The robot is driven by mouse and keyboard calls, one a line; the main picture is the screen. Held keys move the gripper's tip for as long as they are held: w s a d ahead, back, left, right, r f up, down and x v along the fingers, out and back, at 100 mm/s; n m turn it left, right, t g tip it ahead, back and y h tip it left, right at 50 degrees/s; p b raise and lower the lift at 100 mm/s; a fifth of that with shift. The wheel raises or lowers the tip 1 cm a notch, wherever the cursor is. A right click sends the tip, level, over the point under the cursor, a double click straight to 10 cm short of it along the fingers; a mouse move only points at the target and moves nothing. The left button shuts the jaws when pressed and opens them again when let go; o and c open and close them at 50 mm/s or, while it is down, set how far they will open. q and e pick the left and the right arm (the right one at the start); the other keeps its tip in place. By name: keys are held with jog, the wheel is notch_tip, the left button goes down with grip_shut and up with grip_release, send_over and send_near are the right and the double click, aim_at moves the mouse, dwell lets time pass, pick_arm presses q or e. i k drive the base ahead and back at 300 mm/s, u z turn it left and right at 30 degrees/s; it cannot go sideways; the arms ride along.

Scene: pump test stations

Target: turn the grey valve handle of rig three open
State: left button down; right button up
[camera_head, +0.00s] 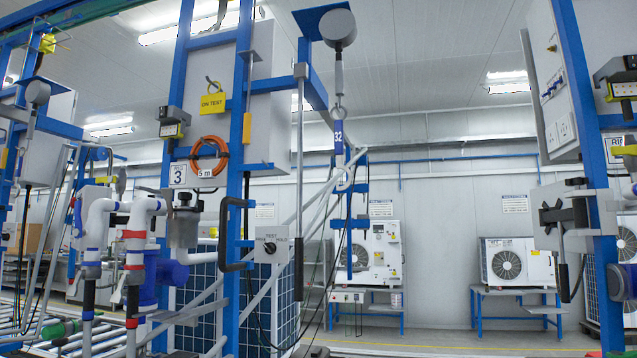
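Rig three, marked by a white "3" plate (178,176), stands at the left on blue posts (238,130). White pipework (137,235) with red bands rises at its left, with a blue fitting (172,272) beside it. A grey cylindrical pot (183,228) hangs below the plate. I cannot clearly make out a grey valve handle on this rig or how it is turned; it may be small or hidden among the pipes. Neither of my grippers shows in this view.
A yellow "ON TEST" tag (212,103) and an orange hose coil (209,156) hang on rig three. A switch box (270,244) and a black bracket (233,232) stick out at its right. Another blue rig (584,130) stands at right. Fan units (518,262) stand behind.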

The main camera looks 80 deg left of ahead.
aim_at(157, 193)
jog(key=u, duration=3.6)
jog(key=k, duration=0.5)
jog(key=u, duration=1.1)
jog(key=i, duration=1)
jog(key=z, duration=0.55)
jog(key=i, duration=1.1)
jog(key=z, duration=1)
